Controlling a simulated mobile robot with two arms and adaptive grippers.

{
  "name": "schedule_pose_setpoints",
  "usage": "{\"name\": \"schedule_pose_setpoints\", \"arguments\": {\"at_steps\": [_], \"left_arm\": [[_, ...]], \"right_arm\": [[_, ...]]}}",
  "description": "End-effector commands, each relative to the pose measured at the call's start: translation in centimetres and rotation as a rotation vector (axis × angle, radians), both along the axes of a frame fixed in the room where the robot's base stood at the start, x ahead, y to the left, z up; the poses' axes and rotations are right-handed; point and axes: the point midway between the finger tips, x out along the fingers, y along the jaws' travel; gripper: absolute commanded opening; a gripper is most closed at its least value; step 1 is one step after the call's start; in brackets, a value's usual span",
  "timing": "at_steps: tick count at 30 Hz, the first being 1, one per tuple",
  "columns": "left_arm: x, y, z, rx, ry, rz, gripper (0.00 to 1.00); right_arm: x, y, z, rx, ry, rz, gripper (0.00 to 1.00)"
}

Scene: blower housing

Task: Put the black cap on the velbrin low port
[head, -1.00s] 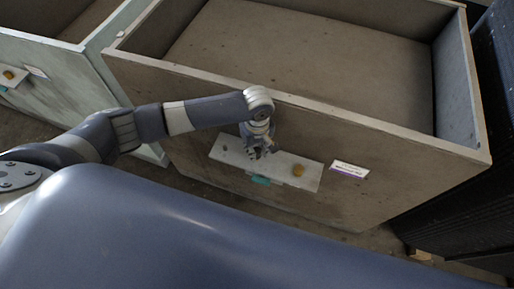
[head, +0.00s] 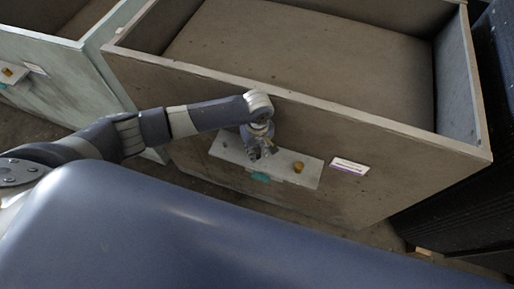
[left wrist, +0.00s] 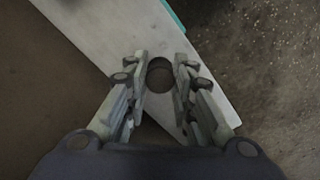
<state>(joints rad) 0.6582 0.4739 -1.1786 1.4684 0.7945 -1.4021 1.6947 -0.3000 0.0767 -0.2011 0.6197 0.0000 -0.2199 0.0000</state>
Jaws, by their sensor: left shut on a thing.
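My left gripper (head: 262,155) is at the pale plate (head: 235,157) on the front of the large grey-brown housing. In the left wrist view the gripper (left wrist: 160,80) is shut on a dark round thing, which looks like the black cap (left wrist: 160,77). The cap is over the pale plate (left wrist: 115,35); I cannot tell whether it touches it. The gripper hides the middle of the plate, so any port there is hidden. A yellow-orange fitting (head: 299,168) is on the plate's right part and a small grey one (head: 225,145) on its left. My right gripper is not in view.
A teal tab (head: 261,177) is at the plate's lower edge. A white label (head: 350,166), unreadable, is right of the plate. A paler housing (head: 60,80) with its own plate stands at left. A black ribbed object (head: 470,190) stands at right.

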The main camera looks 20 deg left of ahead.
Motion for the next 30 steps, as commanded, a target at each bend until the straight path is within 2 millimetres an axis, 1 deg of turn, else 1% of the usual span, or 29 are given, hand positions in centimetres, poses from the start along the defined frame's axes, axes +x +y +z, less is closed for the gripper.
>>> {"name": "schedule_pose_setpoints", "arguments": {"at_steps": [2, 3, 5, 14, 17, 20, 22, 30], "left_arm": [[0.0, 0.0, -0.2, 0.000, 0.000, 0.000, 0.07], [0.0, 0.0, -0.1, 0.000, 0.000, 0.000, 0.32], [0.0, 0.0, -0.1, 0.000, 0.000, 0.000, 0.46], [0.0, 0.0, -0.1, 0.000, 0.000, 0.000, 0.47], [0.0, 0.0, 0.2, -0.001, -0.001, 0.001, 0.47], [0.1, -0.1, 1.4, -0.003, -0.001, 0.001, 0.47], [0.1, -0.1, 2.6, -0.003, -0.003, 0.000, 0.47], [0.1, -0.1, 8.3, -0.002, -0.002, 0.000, 0.47]], "right_arm": [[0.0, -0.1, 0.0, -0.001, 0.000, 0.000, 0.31], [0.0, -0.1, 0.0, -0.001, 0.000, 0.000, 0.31], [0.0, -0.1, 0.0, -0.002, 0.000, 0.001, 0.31], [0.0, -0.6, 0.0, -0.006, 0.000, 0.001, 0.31], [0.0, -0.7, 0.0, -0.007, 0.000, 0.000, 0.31], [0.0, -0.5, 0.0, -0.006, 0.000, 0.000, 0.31], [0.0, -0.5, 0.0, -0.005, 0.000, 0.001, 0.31], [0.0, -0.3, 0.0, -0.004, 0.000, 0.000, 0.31]]}}
